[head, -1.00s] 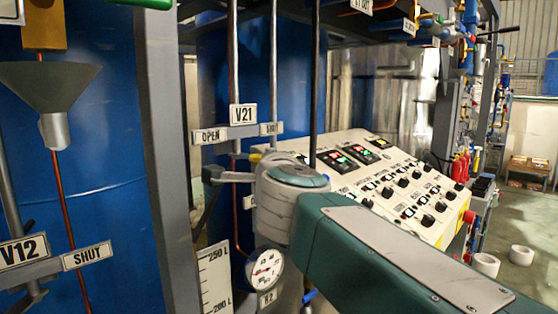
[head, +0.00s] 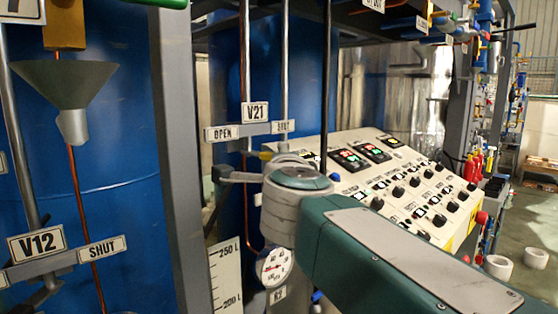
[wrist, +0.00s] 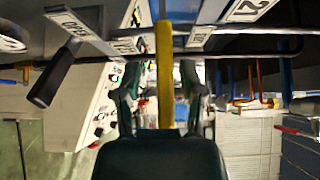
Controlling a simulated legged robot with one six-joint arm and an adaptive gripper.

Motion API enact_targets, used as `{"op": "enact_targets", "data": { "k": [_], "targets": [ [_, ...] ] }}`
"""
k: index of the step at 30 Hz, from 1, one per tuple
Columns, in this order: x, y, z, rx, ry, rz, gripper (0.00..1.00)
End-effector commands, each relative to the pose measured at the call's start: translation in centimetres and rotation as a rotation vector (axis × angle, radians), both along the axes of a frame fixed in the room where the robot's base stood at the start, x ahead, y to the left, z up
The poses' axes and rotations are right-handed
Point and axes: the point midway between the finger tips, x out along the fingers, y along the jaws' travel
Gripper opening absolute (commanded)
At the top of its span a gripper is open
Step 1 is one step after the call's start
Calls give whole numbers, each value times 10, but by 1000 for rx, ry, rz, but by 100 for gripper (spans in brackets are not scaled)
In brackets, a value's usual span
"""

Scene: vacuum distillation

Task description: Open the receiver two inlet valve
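The V21 plate (head: 255,112) stands above a rail at the second blue tank. The rail carries an OPEN plate (head: 222,133) on the left and a small SHUT plate (head: 283,127) on the right. In the wrist view the OPEN plate (wrist: 75,26) is upside down, and a long yellow bar (wrist: 165,65), apparently the valve lever, runs down the middle. My gripper (wrist: 162,90) is open, with one finger on each side of the bar and gaps visible. In the head view my arm hides the gripper; a small yellow end (head: 265,156) shows beside it.
A round gauge (head: 274,266) and a level scale (head: 227,280) are below. A grey post (head: 180,160), the V12 plate (head: 37,243) and a funnel (head: 65,85) are at left.

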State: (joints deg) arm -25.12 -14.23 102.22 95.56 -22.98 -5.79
Motion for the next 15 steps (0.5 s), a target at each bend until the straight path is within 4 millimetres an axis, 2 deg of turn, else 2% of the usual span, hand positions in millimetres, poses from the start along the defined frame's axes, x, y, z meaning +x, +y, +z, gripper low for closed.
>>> {"op": "enact_targets", "data": {
  "k": [9,11,15],
  "targets": [
    [-3,4,2,-2,-4,4,53],
    [-8,4,3,-2,-5,4,53],
    [-31,3,3,1,-7,6,53]
  ]
}}
